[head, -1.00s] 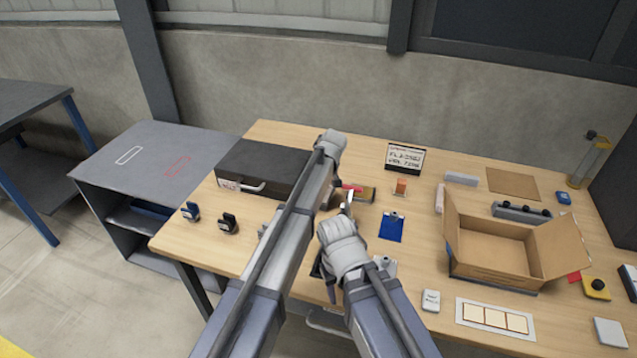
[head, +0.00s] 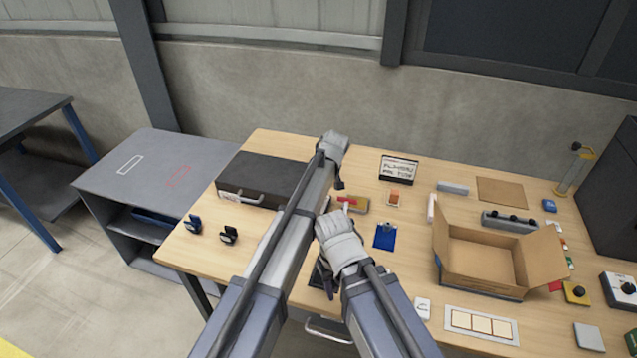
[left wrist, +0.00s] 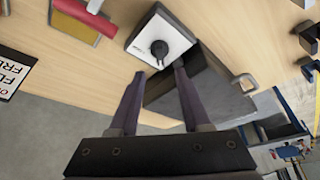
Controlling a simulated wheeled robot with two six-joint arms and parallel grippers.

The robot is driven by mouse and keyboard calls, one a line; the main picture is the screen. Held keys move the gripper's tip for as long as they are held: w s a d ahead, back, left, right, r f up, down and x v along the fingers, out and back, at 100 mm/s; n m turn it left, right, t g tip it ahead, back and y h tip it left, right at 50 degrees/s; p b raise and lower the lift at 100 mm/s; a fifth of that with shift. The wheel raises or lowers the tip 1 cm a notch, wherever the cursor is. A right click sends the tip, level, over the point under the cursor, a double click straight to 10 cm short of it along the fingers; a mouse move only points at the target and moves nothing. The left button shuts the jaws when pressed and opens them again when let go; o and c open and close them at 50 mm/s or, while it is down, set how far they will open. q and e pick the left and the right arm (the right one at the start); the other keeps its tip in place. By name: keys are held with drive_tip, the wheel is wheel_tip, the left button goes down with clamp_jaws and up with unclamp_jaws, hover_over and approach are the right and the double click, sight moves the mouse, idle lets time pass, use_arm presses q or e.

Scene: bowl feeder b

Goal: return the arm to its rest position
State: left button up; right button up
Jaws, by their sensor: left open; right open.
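My left arm reaches up the middle of the head view. Its gripper (head: 338,183) hangs past the grey wrist, small and partly hidden there. In the left wrist view the left gripper (left wrist: 160,70) has its two dark fingers apart with nothing held between them. A white-topped box with a black knob (left wrist: 160,45) shows beyond the fingertips. My right arm comes in from below, beside the left one. Its gripper (head: 325,278) points down over the near part of the table, and its jaws are mostly hidden by the wrist.
The wooden table (head: 250,150) holds a black case (head: 262,176), a blue clipboard (head: 384,237), a sign (head: 398,170) and an open cardboard box (head: 484,283). A red and yellow block (head: 354,204) lies close to the left gripper. A grey cabinet (head: 150,175) stands to the left.

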idle(0.3)
use_arm(q)
drive_tip(key=s+a+f+m+g+h, duration=0.1)
drive_tip(key=s+a+m, duration=0.1)
drive_tip(key=s+a, duration=0.6)
drive_tip(key=s+a+m+g, duration=0.15)
drive_tip(key=s+a, duration=0.35)
drive_tip(key=s, duration=0.8)
drive_tip(key=s+a+f+m+g+h, duration=0.1)
drive_tip(key=s+a+m, duration=0.1)
drive_tip(key=s+a, duration=0.6)
drive_tip(key=s+d+m+y, duration=0.1)
drive_tip(key=s+d+m, duration=0.3)
drive_tip(key=d, duration=0.9)
drive_tip(key=s, duration=0.3)
drive_tip(key=shift+r+g, duration=0.2)
drive_tip(key=shift+g, duration=0.15)
drive_tip(key=shift+d, duration=0.1)
drive_tip(key=shift+c, duration=0.2)
